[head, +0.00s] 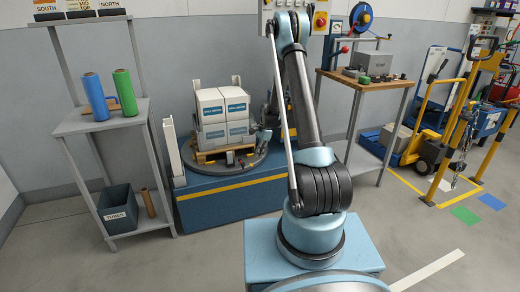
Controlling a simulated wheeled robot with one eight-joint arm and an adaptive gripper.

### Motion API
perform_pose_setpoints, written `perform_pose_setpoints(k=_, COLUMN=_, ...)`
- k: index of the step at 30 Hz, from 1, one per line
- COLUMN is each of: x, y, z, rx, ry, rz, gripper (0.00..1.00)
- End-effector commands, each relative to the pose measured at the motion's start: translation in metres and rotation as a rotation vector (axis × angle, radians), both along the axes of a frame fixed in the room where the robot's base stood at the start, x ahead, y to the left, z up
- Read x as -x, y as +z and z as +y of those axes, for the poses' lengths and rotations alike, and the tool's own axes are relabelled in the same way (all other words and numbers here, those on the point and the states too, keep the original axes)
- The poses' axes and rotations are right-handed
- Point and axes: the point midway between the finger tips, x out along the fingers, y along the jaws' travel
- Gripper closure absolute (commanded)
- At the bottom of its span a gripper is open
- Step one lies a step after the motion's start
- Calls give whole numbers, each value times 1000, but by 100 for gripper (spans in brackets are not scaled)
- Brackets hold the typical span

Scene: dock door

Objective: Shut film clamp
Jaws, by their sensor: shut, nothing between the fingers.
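A pallet of white boxes with blue bands (222,112) stands on the round turntable (208,178) of the blue wrapping machine (225,202). A small dark fitting at the pallet's front right (231,158) may be the film clamp; it is too small to tell if it is open or shut. My arm reaches over toward the machine. My gripper (258,141) is small and partly hidden behind my arm, right of the boxes near the turntable's edge. It looks shut and empty. I cannot tell whether it touches the fitting.
A grey shelf (105,117) at left holds a blue film roll (95,97) and a green one (124,92), with a dark bin (118,210) below. A wooden-topped bench (366,82) stands right of my arm. A yellow pallet truck (428,120) stands farther right. The front floor is clear.

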Motion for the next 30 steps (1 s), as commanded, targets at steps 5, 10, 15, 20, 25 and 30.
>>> perform_pose_setpoints(k=5, x=2, y=-27, z=6, rx=0, ry=0, rz=0, gripper=100)
perform_pose_setpoints(k=10, x=11, y=-28, z=28, rx=0, ry=2, rz=0, gripper=100)
perform_pose_setpoints(k=15, x=15, y=-29, z=40, rx=0, ry=1, rz=0, gripper=100)
perform_pose_setpoints(k=20, x=16, y=-29, z=44, rx=0, ry=0, rz=0, gripper=100)
perform_pose_setpoints(k=25, x=16, y=-29, z=44, rx=0, ry=0, rz=0, gripper=100)
perform_pose_setpoints(k=30, x=15, y=-29, z=43, rx=0, ry=-5, rz=0, gripper=100)
